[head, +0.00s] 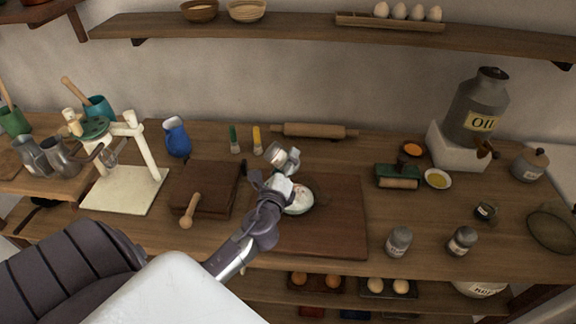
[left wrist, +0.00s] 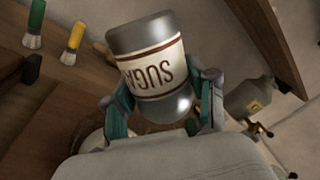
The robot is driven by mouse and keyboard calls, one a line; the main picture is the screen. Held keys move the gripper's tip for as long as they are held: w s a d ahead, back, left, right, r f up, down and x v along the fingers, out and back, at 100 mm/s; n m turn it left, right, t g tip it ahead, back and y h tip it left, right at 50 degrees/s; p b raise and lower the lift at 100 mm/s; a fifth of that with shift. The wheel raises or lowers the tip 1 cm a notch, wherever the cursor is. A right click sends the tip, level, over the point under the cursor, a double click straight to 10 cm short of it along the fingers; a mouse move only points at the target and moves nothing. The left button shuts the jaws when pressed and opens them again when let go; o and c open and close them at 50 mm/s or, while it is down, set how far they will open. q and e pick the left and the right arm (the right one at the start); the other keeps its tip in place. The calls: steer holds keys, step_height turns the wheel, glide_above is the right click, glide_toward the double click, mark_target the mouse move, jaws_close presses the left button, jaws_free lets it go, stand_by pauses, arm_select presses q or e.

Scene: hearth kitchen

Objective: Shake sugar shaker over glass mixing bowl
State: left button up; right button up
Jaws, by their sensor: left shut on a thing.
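The sugar shaker (head: 274,153) is a grey metal cylinder with a cream label. In the left wrist view the shaker (left wrist: 153,68) shows its SUGA lettering upside down and it sits between the fingers. My left gripper (head: 284,168) is shut on it, holding it tilted above the board. The glass mixing bowl (head: 300,207) stands on the cutting board just below and in front of the gripper, with white contents. My wrist hides the bowl's left part. My right gripper is not in view.
The wooden cutting board (head: 340,235) has bare room right of the bowl. Two labelled jars (head: 399,242) stand to the right. A dark wooden box (head: 208,180) is on the left.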

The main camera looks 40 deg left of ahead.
arm_select(q)
steer(key=shift+w+a, duration=0.35)
steer(key=shift+a, duration=0.15)
steer(key=shift+s+a, duration=0.2)
steer(key=shift+a, duration=0.25)
steer(key=shift+w+d, duration=0.1)
steer(key=shift+d, duration=0.3)
steer(key=shift+a, duration=0.4)
steer(key=shift+w+d, duration=0.1)
steer(key=shift+d, duration=0.4)
